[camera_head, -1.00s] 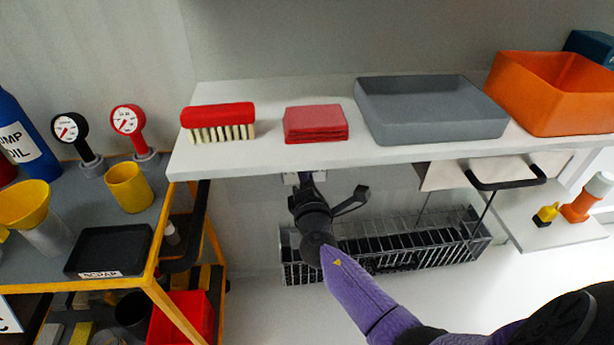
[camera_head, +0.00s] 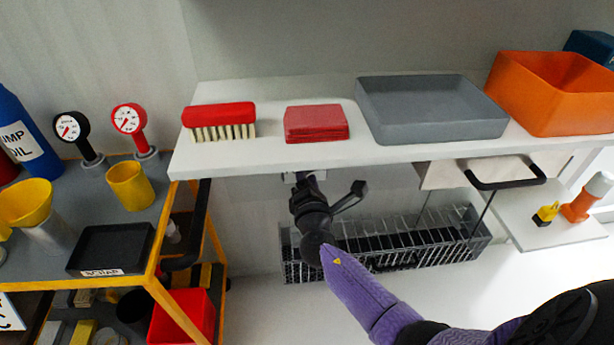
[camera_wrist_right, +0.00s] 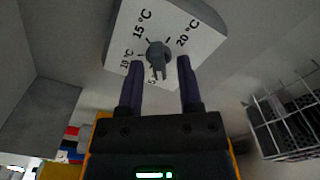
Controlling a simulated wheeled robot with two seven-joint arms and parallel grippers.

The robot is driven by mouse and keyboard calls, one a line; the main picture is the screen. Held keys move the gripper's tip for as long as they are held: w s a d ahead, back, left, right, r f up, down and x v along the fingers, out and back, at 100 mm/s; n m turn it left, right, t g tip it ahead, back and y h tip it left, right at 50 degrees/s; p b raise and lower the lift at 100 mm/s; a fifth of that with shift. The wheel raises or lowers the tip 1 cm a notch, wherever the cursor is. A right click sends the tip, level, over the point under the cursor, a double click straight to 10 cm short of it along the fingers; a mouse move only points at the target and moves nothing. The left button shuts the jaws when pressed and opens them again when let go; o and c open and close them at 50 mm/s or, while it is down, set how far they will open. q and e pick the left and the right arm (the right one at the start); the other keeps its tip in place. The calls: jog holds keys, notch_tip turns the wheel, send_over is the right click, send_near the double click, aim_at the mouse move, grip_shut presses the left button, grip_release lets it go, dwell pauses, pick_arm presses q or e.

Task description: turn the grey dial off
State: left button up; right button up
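The grey dial (camera_wrist_right: 158,54) shows in the right wrist view on a white plate (camera_wrist_right: 190,12) with temperature marks such as 15 °C and 20 °C. Its narrow tab points down in that view, near a partly hidden mark that looks like 5. My right gripper (camera_wrist_right: 159,64) is open, with one dark finger on each side of the dial's tab and gaps between. In the head view my right gripper (camera_head: 306,182) is under the white shelf's front edge, where the dial is hidden. My left gripper is not in view.
The white shelf (camera_head: 240,158) above carries a red brush (camera_head: 218,115), red cloths (camera_head: 316,123), a grey tray (camera_head: 430,125) and an orange bin (camera_head: 540,95). A wire basket (camera_head: 420,245) hangs below, behind my right arm. A yellow-framed cart (camera_head: 165,300) stands at left.

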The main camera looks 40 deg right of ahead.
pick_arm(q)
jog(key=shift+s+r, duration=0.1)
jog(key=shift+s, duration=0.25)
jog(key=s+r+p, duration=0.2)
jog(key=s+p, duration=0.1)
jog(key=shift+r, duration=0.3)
pick_arm(e)
jog(key=v, duration=1)
jog(key=shift+w, duration=0.1)
